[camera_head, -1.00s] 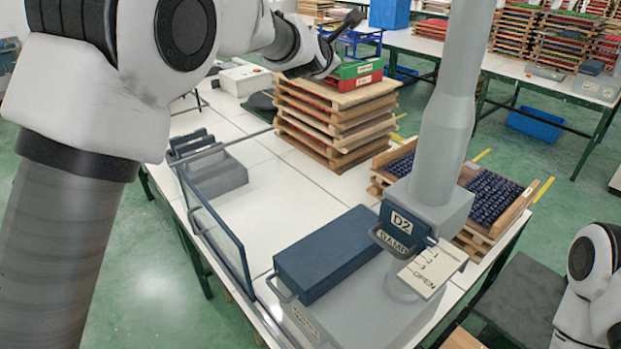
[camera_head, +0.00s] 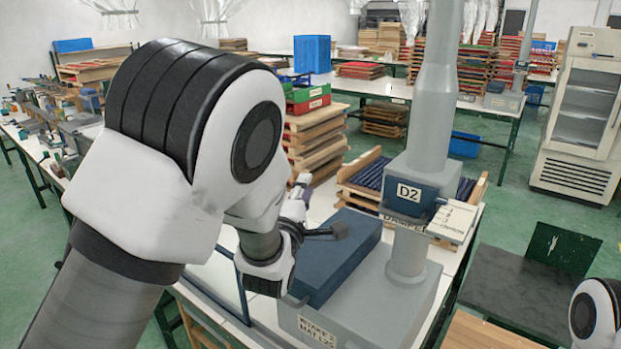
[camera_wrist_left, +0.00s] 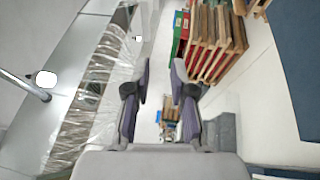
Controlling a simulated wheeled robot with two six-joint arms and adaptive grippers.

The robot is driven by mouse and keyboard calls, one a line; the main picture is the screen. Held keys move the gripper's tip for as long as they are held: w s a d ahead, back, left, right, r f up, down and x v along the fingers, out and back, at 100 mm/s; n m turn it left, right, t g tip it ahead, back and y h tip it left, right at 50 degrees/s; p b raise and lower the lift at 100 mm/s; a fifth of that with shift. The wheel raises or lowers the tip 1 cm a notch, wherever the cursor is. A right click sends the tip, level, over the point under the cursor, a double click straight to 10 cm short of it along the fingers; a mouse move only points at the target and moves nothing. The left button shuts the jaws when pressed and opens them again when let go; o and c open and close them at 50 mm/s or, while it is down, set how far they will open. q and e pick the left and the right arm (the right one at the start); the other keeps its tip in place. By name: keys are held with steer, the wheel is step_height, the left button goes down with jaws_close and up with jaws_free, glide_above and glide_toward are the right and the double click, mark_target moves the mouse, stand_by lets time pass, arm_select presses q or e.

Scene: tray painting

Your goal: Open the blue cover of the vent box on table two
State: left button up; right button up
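The blue cover (camera_head: 345,250) lies flat on the grey vent box (camera_head: 385,305) in the head view, closed. The box's front label is partly readable. My right gripper is out of view; only part of that arm shows at lower right.
A grey duct (camera_head: 432,110) with a D2 damper block (camera_head: 412,196) and a label plate (camera_head: 452,220) rises from the box. A stack of wooden trays (camera_head: 316,145) with red and green bins stands behind my left gripper. A glass panel (camera_head: 215,300) stands left of the box.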

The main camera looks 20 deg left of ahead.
arm_select(q)
steer(key=w, duration=0.1)
steer(key=w+p, duration=0.1)
steer(key=w, duration=0.1)
steer(key=w+a+r+p, duration=0.1)
steer(key=w, duration=0.1)
steer(key=shift+s+r, duration=0.1)
steer(key=shift+r, duration=0.05)
jaws_close()
steer(key=shift+s+a, duration=0.1)
steer(key=shift+s, duration=0.05)
jaws_free()
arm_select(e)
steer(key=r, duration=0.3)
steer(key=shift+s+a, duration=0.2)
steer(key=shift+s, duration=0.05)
